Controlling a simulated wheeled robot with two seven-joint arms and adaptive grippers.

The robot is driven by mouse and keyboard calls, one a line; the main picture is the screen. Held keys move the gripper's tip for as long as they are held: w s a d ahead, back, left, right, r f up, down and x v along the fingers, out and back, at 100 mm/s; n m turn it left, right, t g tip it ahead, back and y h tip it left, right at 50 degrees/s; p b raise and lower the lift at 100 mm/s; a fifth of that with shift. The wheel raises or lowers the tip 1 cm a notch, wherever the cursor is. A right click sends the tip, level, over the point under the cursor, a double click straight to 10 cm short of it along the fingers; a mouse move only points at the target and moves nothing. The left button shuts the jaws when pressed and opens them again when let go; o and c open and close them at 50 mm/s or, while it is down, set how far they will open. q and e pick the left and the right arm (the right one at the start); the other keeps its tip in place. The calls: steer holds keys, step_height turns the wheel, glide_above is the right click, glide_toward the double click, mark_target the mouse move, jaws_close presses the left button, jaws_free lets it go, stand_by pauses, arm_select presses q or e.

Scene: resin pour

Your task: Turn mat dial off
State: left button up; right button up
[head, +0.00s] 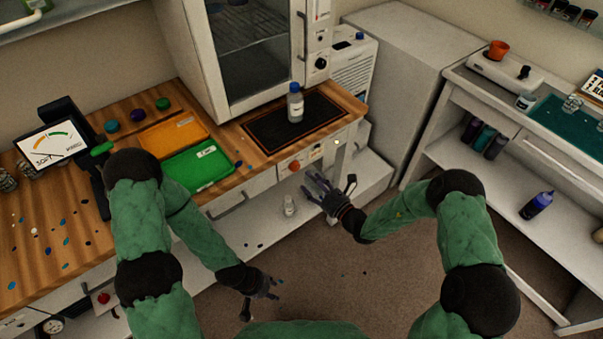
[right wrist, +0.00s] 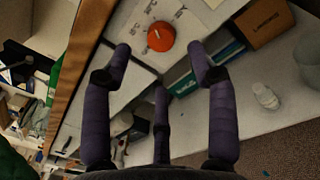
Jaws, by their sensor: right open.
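The mat dial is an orange-red round knob (head: 295,165) on the white front panel below the worktop's edge, under the black mat (head: 268,138). In the right wrist view the knob (right wrist: 161,36) shows at the top, beyond and between my fingers, with panel lettering beside it. My right gripper (head: 312,183) is open and empty, just below and right of the dial, apart from it; its three purple fingers (right wrist: 165,70) are spread. My left gripper (head: 279,288) hangs low over the floor, empty, its small fingertips apart. The dial's pointer position is too small to tell.
A blue-capped bottle (head: 295,103) stands on the black mat. Green (head: 197,168) and orange (head: 172,134) trays lie on the wooden worktop. A lower shelf (right wrist: 228,116) holds a small clear bottle (right wrist: 265,95) and a brown box (right wrist: 262,22).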

mark_target(297, 168)
steer(key=b+x, duration=0.1)
steer(key=x, duration=0.5)
steer(key=shift+b, duration=0.3)
steer(key=c, duration=1.1)
